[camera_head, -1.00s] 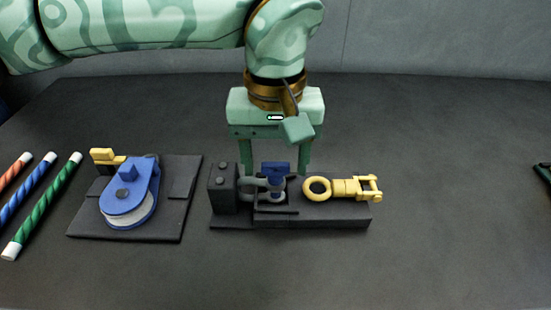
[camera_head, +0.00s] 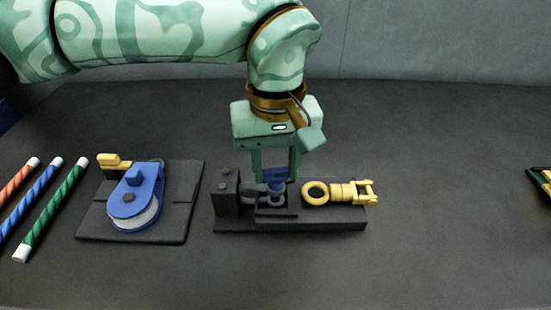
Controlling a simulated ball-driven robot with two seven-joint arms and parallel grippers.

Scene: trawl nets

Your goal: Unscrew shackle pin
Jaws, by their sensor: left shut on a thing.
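A grey shackle (camera_head: 254,190) sits in a dark fixture (camera_head: 318,224) in the middle of the table. Its blue pin (camera_head: 275,176) stands upright with its head at the top. My left gripper (camera_head: 275,172) comes down from above and is shut on the blue pin head, one finger on each side. The fingers hide part of the head, and the pin's threads cannot be seen. A yellow swivel (camera_head: 340,192) with a ring and a fork end lies on the right part of the same fixture. My right gripper is not clearly in view.
A blue pulley block (camera_head: 134,194) with a yellow piece (camera_head: 113,161) rests on a dark plate (camera_head: 180,220) to the left. Orange, blue and green striped rods (camera_head: 52,205) lie at the far left.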

